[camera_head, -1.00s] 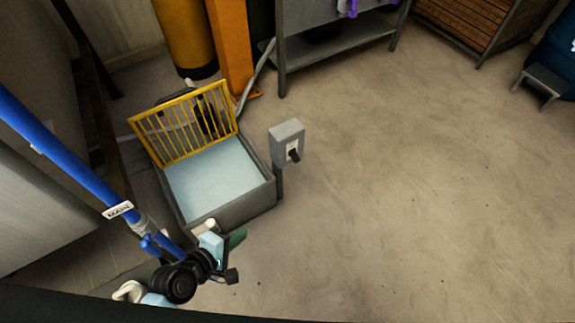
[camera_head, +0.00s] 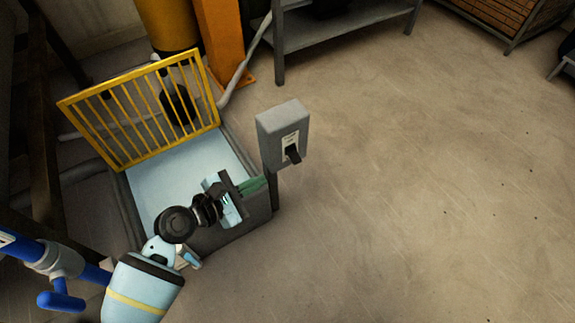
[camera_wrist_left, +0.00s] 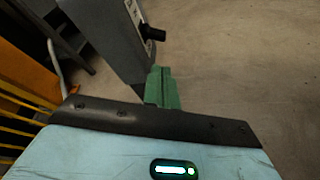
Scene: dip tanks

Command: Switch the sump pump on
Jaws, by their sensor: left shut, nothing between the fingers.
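A grey switch box (camera_head: 282,137) stands on a post at the near right corner of the sump. It has a black rotary knob (camera_head: 293,154) on a pale label plate on its front. The box also shows in the left wrist view (camera_wrist_left: 106,38), with the knob (camera_wrist_left: 153,33) sticking out to the right. My left gripper (camera_head: 262,183) is shut and empty, its green fingers together just below and left of the box. In the left wrist view the fingertips (camera_wrist_left: 161,72) are below the knob, apart from it. My right gripper is not in view.
The sump (camera_head: 245,213) is a grey-walled pit with pale liquid, and its yellow barred grate (camera_head: 140,112) stands raised. A blue pipe with a valve handle (camera_head: 62,300) is at lower left. An orange post (camera_head: 222,40) and a metal table (camera_head: 350,32) stand behind. Floor at right is clear.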

